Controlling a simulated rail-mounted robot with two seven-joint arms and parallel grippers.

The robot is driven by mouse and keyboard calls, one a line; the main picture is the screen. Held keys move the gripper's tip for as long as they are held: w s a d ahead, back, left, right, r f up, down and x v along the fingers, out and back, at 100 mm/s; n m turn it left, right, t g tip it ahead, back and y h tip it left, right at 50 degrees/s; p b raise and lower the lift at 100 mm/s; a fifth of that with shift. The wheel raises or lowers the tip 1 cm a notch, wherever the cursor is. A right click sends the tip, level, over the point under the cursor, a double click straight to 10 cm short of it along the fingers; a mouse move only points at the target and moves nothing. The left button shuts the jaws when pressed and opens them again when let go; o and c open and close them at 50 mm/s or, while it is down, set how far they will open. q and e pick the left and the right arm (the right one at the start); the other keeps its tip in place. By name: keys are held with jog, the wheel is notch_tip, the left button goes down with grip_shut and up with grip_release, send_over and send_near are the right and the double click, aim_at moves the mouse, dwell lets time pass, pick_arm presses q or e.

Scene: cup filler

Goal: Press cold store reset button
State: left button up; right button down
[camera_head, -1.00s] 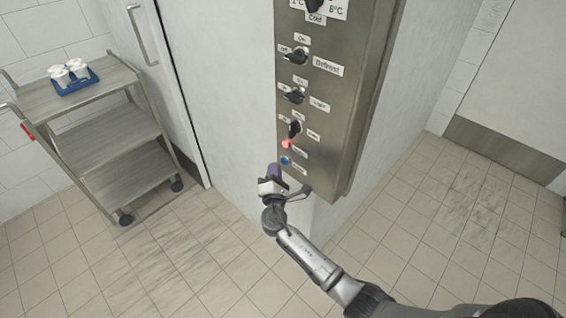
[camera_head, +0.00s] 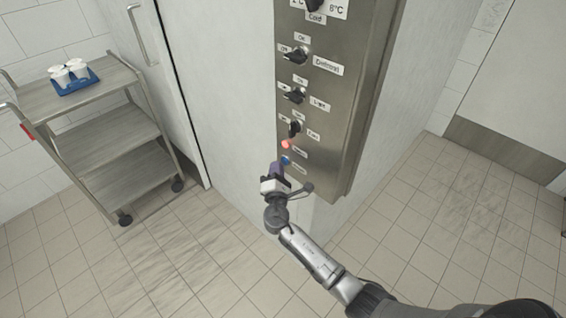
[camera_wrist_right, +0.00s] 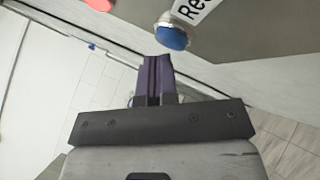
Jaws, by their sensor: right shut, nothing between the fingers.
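The blue reset button (camera_head: 285,160) is low on the steel control panel (camera_head: 345,120), just under a lit red lamp (camera_head: 286,144). In the right wrist view the button (camera_wrist_right: 171,37) stands out from the panel, beside a label starting "Re". My right gripper (camera_head: 277,169) is shut and empty, its purple fingers pointing up at the button. In the right wrist view the fingertips (camera_wrist_right: 157,58) are just below the button's face, very close; I cannot tell whether they touch it. My left gripper is not in view.
Black rotary switches (camera_head: 295,96) sit above the lamp on the panel. A steel trolley (camera_head: 110,135) with a blue tray (camera_head: 76,86) of white cups stands at the left, beside the cold store door handle (camera_head: 142,35). The tiled floor at the right is clear.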

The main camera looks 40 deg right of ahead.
jog(key=shift+d, duration=0.35)
dwell(0.3)
jog(key=shift+a, duration=0.7)
jog(key=shift+a, duration=0.1)
jog(key=a+b, duration=0.1)
jog(key=a, duration=0.5)
jog(key=shift+s, duration=0.15)
jog(key=shift+d, duration=0.1)
dwell(0.4)
dwell(0.6)
